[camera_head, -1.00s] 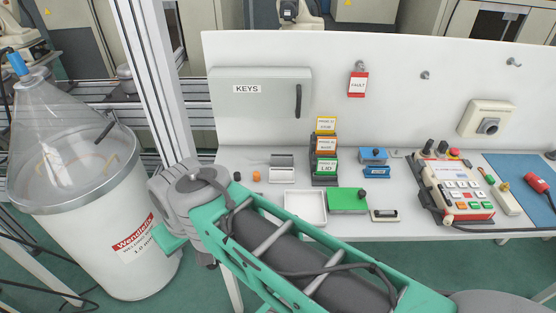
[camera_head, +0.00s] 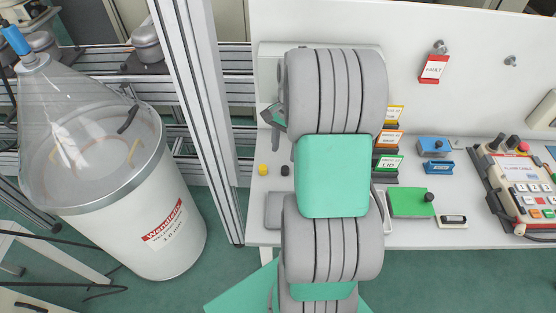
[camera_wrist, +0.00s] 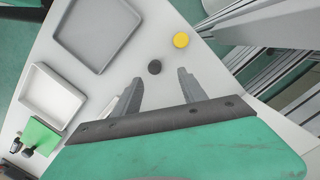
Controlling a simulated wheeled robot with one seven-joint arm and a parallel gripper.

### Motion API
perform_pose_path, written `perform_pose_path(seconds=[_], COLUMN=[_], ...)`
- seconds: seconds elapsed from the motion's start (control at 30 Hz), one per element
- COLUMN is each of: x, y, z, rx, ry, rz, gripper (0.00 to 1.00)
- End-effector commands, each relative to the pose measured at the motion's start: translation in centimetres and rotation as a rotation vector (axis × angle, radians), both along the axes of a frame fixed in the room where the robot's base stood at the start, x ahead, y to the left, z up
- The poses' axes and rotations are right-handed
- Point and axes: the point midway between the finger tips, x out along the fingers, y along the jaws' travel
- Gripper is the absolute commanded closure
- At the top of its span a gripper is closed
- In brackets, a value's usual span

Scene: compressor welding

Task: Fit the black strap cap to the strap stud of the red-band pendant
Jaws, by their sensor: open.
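A small round black cap (camera_wrist: 155,67) lies on the white bench top. It also shows in the head view (camera_head: 285,171), just left of my arm. My gripper (camera_wrist: 159,76) is open and empty, its two fingers spread on either side of the near side of the black cap, with the cap slightly beyond the fingertip line. I cannot tell the fingers' height above the bench. A pendant (camera_head: 517,180) with a keypad and red edging lies at the right of the bench. I cannot make out its strap stud.
A yellow cap (camera_wrist: 180,40) lies near the black one. A grey tray (camera_wrist: 76,59) and a white tray (camera_wrist: 27,87) are to the left in the wrist view. A green block (camera_head: 408,202) and blue blocks (camera_head: 433,148) stand right of my arm. A metal upright (camera_head: 190,100) stands at left.

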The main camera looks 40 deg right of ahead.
Motion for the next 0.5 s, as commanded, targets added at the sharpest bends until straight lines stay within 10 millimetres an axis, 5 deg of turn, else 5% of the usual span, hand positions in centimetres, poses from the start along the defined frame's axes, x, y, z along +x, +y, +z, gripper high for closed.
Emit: perform_pose_path(seconds=[0.5], x=[-1.2], y=[0.4], z=[-6.7], rx=[-0.002], ry=[-0.002], rz=[-0.008], gripper=[0.51])
